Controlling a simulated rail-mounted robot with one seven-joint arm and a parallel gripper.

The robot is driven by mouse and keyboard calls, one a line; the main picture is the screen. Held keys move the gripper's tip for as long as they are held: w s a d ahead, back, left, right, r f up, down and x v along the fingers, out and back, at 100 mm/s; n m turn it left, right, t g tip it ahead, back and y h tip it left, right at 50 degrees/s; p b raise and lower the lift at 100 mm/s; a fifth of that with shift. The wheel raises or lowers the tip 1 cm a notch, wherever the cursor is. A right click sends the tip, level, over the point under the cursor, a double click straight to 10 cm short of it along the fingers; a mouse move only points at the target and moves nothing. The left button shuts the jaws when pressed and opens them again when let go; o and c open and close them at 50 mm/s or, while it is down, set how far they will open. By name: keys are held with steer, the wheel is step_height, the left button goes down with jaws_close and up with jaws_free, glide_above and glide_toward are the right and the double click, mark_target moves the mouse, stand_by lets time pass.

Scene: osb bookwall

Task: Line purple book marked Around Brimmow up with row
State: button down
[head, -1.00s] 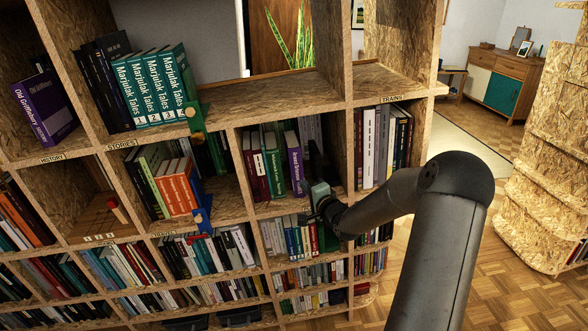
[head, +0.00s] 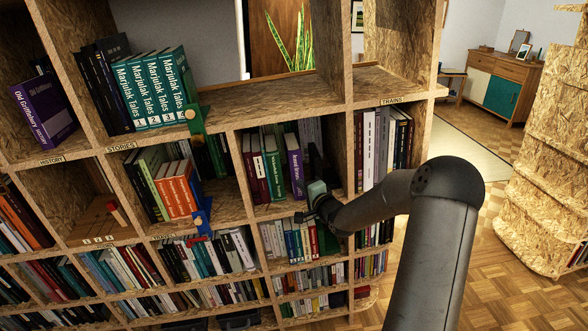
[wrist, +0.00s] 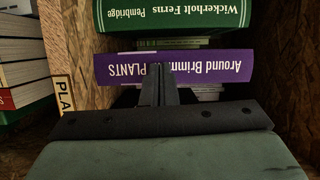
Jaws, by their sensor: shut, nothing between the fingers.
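The purple book marked Around Brimmow (head: 294,166) stands upright in the plants compartment. In the wrist view its purple spine (wrist: 215,68) lies across the middle, with its lettering upside down. The green Wickerholt Ferns book (wrist: 175,14) is beside it, and is also in the head view (head: 273,168). My gripper (wrist: 162,72) is shut and empty. Its fingertips overlap the middle of the purple spine; I cannot tell whether they touch it. In the head view my gripper's hand is at the front of the compartment and hides its lower right part.
Pale books (wrist: 205,93) sit deeper in, beside the purple one. An OSB divider (head: 341,155) separates this compartment from the trains books (head: 385,150) on the right. Dark red books (head: 255,165) stand left of the green one. More packed shelves lie below.

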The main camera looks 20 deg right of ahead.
steer(key=shift+w+d, duration=0.2)
steer(key=shift+w, duration=0.65)
steer(key=shift+s+a, duration=0.2)
steer(key=shift+s, duration=0.55)
steer(key=shift+s+a, duration=0.2)
steer(key=shift+s, duration=0.5)
steer(key=shift+s+a, duration=0.2)
steer(key=shift+s, duration=0.55)
steer(key=s+a+r+n+g+h+p, duration=0.1)
steer(key=s+a+r+n+g+p, duration=0.2)
steer(key=s+a+n+g+p, duration=0.55)
steer(key=s+a+r+n+g+p, duration=0.1)
steer(key=s+a+r+n+g, duration=0.1)
steer(key=s, duration=0.8)
steer(key=s+a+r+n+g+p, duration=0.1)
steer(key=s+a+r, duration=0.4)
steer(key=s, duration=0.5)
steer(key=s+a+r+n+g+p, duration=0.2)
steer(key=s+a+r+n+g, duration=0.1)
steer(key=s, duration=0.8)
steer(key=shift+a+r+n+g, duration=0.15)
steer(key=shift+a+n+g, duration=0.4)
steer(key=shift+a+g, duration=0.7)
